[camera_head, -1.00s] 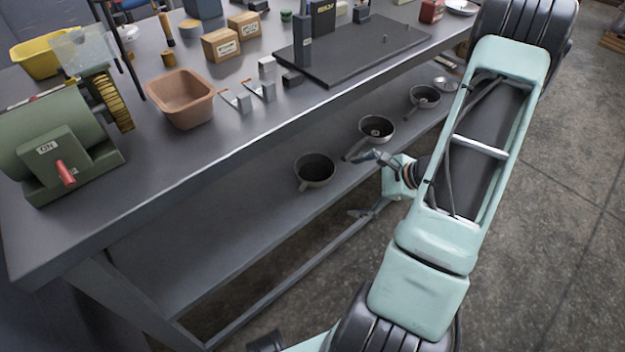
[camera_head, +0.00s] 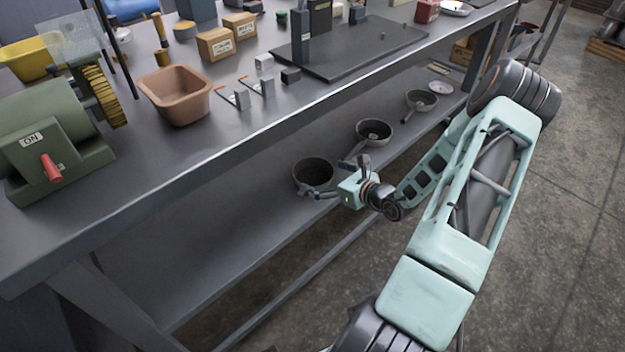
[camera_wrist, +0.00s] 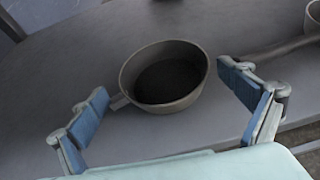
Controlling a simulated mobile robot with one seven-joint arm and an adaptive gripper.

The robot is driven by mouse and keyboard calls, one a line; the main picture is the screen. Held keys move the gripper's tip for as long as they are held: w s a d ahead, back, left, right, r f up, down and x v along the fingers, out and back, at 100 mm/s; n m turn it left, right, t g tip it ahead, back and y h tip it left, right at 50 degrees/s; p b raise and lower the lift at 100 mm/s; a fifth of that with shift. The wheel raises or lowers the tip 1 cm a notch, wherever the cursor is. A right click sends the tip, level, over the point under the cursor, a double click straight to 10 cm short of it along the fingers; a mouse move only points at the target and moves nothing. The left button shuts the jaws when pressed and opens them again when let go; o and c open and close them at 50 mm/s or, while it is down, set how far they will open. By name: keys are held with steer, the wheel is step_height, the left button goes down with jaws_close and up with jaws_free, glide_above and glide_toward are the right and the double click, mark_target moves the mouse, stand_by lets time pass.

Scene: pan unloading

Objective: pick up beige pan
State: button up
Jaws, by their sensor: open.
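A grey-beige pan (camera_head: 313,171) with a dark inside stands upright on the lower shelf, the leftmost of three similar pans. In the wrist view the pan (camera_wrist: 165,76) is near the middle, ahead of my gripper, with a short piece of its handle showing at its lower left. My gripper (camera_head: 333,178) is just to the right of this pan in the head view, fingers spread towards it. In the wrist view the blue finger pads of my gripper (camera_wrist: 165,101) are wide apart with nothing held. The pan appears beyond the pads; I cannot tell if a finger touches it.
A second pan (camera_head: 374,132) and a third pan (camera_head: 421,101) stand farther back on the lower shelf (camera_head: 235,225). The second pan's handle (camera_wrist: 283,47) lies near my right finger in the wrist view. The tabletop (camera_head: 190,155) overhangs the shelf, whose near left part is clear.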

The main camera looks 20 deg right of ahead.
mark_target(314, 178)
steer(key=b+x, duration=0.2)
steer(key=x, duration=0.3)
steer(key=shift+d, duration=0.15)
steer(key=shift+r, duration=0.1)
steer(key=c, duration=1.2)
steer(key=shift+r, duration=0.1)
